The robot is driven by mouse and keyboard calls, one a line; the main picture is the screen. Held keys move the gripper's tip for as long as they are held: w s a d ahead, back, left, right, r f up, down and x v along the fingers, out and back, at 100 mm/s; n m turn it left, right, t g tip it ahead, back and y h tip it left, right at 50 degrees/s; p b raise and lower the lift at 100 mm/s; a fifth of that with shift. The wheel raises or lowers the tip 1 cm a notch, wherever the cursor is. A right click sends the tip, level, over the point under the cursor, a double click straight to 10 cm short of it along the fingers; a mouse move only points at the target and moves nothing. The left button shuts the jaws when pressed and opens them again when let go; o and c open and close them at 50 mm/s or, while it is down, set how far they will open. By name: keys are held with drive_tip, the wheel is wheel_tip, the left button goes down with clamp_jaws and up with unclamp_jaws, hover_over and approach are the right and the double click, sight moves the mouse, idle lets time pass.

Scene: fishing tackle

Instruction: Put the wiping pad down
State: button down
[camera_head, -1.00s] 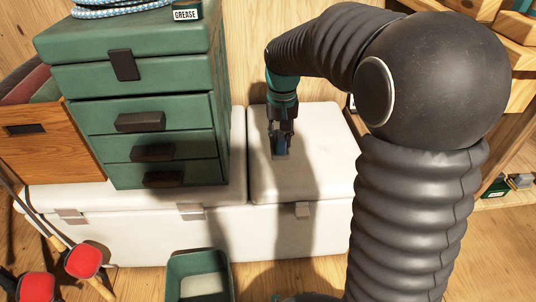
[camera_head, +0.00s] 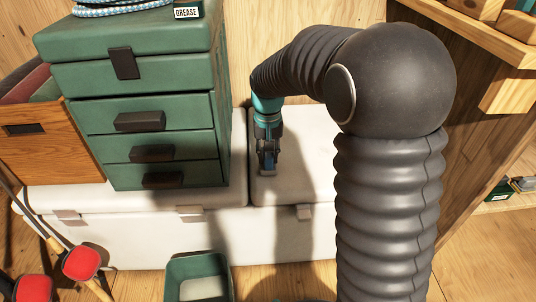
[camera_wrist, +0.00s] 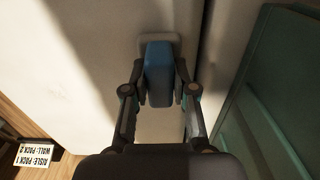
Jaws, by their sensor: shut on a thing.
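The wiping pad shows in the wrist view as a blue grip (camera_wrist: 158,75) with a pale flat base (camera_wrist: 172,39) beyond it. My gripper (camera_wrist: 160,92) is shut on the blue grip, with one finger on each side. In the head view my gripper (camera_head: 268,170) points down over the right-hand white lid (camera_head: 309,165), near its left edge. The pad is small and mostly hidden there. I cannot tell whether its base touches the lid.
A green drawer chest (camera_head: 140,95) stands on the left-hand white lid, close left of my gripper. A green bin (camera_head: 198,262) stands on the floor in front. The lid right of my gripper is clear. A wooden shelf (camera_head: 480,35) is at the right.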

drive_tip(key=shift+f, duration=0.15)
drive_tip(key=c, duration=0.9)
unclamp_jaws()
drive_tip(key=shift+c, duration=0.2)
wheel_tip(320, 180, up, 12)
drive_tip(key=p, duration=0.2)
drive_tip(key=s+d+r+t, duration=0.1)
drive_tip(key=s+d+r, duration=0.25)
drive_tip(key=s, duration=0.25)
drive_tip(key=s+d+r+t, duration=0.2)
drive_tip(key=s+d, duration=0.2)
drive_tip(key=s, duration=0.3)
drive_tip(key=s+d+f+t, duration=0.1)
drive_tip(key=s+d+f, duration=0.1)
drive_tip(key=s, duration=0.4)
drive_tip(key=s+d+f+t, duration=0.1)
drive_tip(key=s+d+f, duration=0.1)
drive_tip(key=s, duration=0.5)
drive_tip(key=shift+t, duration=0.3)
